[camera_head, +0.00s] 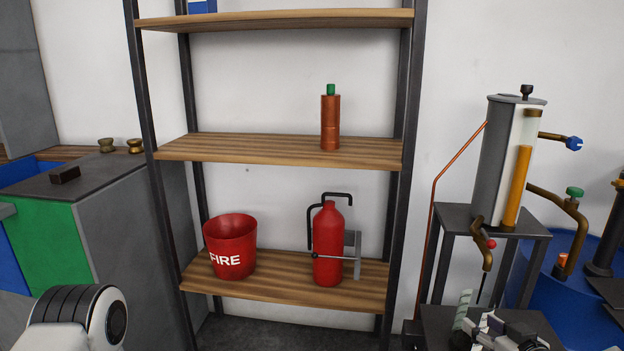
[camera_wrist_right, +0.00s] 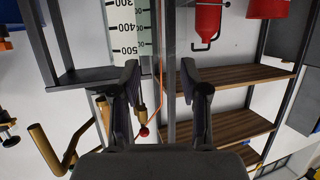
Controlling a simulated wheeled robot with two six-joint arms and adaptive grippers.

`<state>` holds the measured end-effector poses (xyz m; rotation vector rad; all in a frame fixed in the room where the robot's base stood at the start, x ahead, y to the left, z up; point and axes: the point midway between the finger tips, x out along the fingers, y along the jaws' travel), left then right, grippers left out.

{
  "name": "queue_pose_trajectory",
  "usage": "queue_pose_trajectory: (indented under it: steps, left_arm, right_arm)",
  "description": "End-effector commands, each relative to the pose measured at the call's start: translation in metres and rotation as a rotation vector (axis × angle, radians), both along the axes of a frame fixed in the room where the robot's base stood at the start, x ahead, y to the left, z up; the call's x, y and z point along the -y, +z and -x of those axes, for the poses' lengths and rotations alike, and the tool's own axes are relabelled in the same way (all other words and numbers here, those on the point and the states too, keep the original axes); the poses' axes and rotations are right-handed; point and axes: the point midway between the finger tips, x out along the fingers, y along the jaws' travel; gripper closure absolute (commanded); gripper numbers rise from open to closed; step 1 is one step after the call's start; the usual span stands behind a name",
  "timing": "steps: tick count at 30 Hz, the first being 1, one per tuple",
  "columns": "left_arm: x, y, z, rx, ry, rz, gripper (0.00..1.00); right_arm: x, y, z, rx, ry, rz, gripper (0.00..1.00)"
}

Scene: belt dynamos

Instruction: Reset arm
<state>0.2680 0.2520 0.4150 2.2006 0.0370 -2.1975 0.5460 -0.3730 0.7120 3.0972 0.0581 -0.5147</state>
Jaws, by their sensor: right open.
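My right gripper (camera_head: 480,318) is at the lower right of the head view, in front of the small dark stand below the dispenser. In the right wrist view its two dark fingers (camera_wrist_right: 160,100) are spread apart with nothing between them. Past the fingers, that view shows the scaled cylinder of the dispenser (camera_wrist_right: 128,28), a red knob (camera_wrist_right: 144,131) and brass pipes. My left gripper is out of view; only a white and black part of my left arm shows at the lower left of the head view.
A shelf rack (camera_head: 280,150) holds a copper bottle (camera_head: 330,122), a red fire bucket (camera_head: 230,247) and a red extinguisher (camera_head: 327,245). The grey dispenser (camera_head: 494,160) with orange liquid stands on a dark table (camera_head: 452,217). A blue drum (camera_head: 580,290) is at the right.

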Motion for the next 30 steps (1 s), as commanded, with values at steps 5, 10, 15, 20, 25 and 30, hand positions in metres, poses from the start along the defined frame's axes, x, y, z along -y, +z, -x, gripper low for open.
queue_pose_trajectory:
  steps: [5,10,15,20,25,30]
  left_arm:
    - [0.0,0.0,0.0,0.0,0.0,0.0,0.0]
    - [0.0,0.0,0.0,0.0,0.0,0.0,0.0]
    - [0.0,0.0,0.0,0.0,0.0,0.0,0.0]
    - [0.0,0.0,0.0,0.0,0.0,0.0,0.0]
    - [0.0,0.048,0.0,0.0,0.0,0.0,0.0]
    - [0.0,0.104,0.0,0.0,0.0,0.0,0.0]
  right_arm:
    - [-0.054,-0.141,0.057,-0.401,0.173,0.162,0.55]
    - [-0.092,-0.232,0.138,-0.725,0.266,0.192,0.55]
    - [-0.116,-0.283,0.215,-0.981,0.283,0.185,0.55]
    - [-0.123,-0.299,0.272,-1.202,0.1,0.099,0.55]
    - [-0.119,-0.251,0.279,-1.244,-0.062,-0.006,0.55]
    - [-0.119,-0.194,0.279,-1.242,-0.059,-0.006,0.55]
